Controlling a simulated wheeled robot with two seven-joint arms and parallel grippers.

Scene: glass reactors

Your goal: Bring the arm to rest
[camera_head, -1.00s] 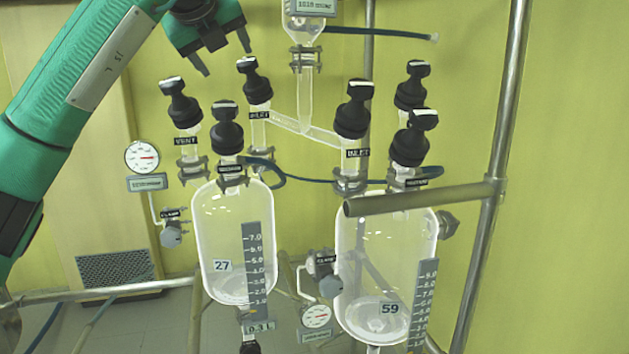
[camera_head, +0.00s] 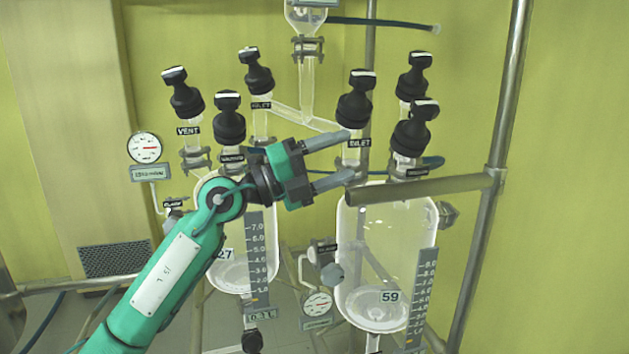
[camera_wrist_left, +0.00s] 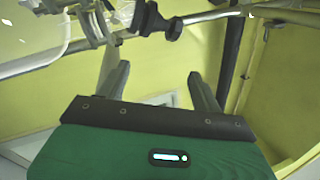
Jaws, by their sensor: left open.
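My left arm comes up from the lower left in the head view. Its gripper (camera_head: 342,160) points right, with two grey fingers spread apart and nothing between them. The fingers appear in front of the right reactor (camera_head: 385,250), marked 59, near its INLET neck; I cannot tell whether they touch anything. The arm hides part of the left reactor (camera_head: 230,278), marked 27. In the left wrist view the gripper (camera_wrist_left: 160,85) is also open and empty, with the yellow wall behind it. My right gripper is not in view.
Black-capped valves (camera_head: 356,100) stand above both reactors. A horizontal metal bar (camera_head: 420,189) crosses the right reactor and joins an upright pole (camera_head: 497,130). Pressure gauges (camera_head: 145,148) and blue hoses are close by. The right side before the yellow wall (camera_head: 570,200) is clear.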

